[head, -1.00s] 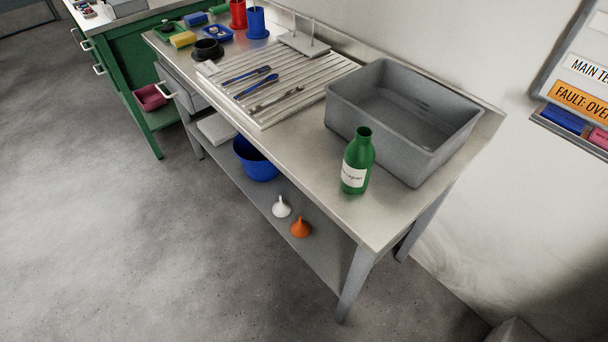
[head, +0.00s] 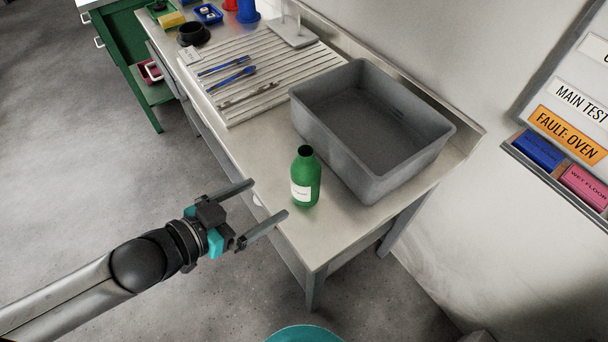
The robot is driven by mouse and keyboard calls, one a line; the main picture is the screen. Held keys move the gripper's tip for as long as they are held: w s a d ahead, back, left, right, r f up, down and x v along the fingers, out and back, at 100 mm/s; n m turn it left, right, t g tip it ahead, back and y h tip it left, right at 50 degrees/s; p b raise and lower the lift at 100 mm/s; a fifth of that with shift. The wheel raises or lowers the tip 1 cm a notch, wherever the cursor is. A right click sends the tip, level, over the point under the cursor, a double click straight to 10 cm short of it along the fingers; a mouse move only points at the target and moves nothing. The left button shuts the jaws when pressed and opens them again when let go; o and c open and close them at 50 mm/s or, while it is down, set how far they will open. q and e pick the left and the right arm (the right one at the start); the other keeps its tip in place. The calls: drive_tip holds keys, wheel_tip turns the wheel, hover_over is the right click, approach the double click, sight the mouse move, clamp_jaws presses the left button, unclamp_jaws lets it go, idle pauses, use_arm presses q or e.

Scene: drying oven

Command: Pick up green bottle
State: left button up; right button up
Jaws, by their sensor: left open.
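The green bottle (head: 306,178) stands upright and uncapped on the metal table (head: 262,160), near its front edge, with a white label facing me. My left gripper (head: 268,206) is open and empty. Its two fingers point right toward the bottle, and the gripper shows to the left of the bottle, apart from it, by the table's front edge. My right gripper is not in view.
A grey tub (head: 372,130) stands just behind and right of the bottle. A ribbed white rack (head: 252,84) with blue tools lies to the left. A black ring-shaped object (head: 193,34) sits farther back. The tabletop right of the bottle's base is clear.

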sight(294, 185)
use_arm(q)
drive_tip(key=x, duration=0.3)
drive_tip(key=b+x, duration=0.1)
drive_tip(key=x, duration=0.2)
drive_tip(key=b+x, duration=0.1)
drive_tip(key=x, duration=0.2)
drive_tip(key=shift+s+d+r, duration=0.15)
drive_tip(key=shift+d+r, duration=0.1)
drive_tip(key=shift+r, duration=0.05)
drive_tip(key=shift+b+x, duration=0.95)
drive_tip(key=shift+x, duration=2.2)
drive_tip(key=shift+s+d+r, duration=0.1)
drive_tip(key=shift+s+d, duration=0.05)
clamp_jaws()
drive_tip(key=shift+r, duration=0.1)
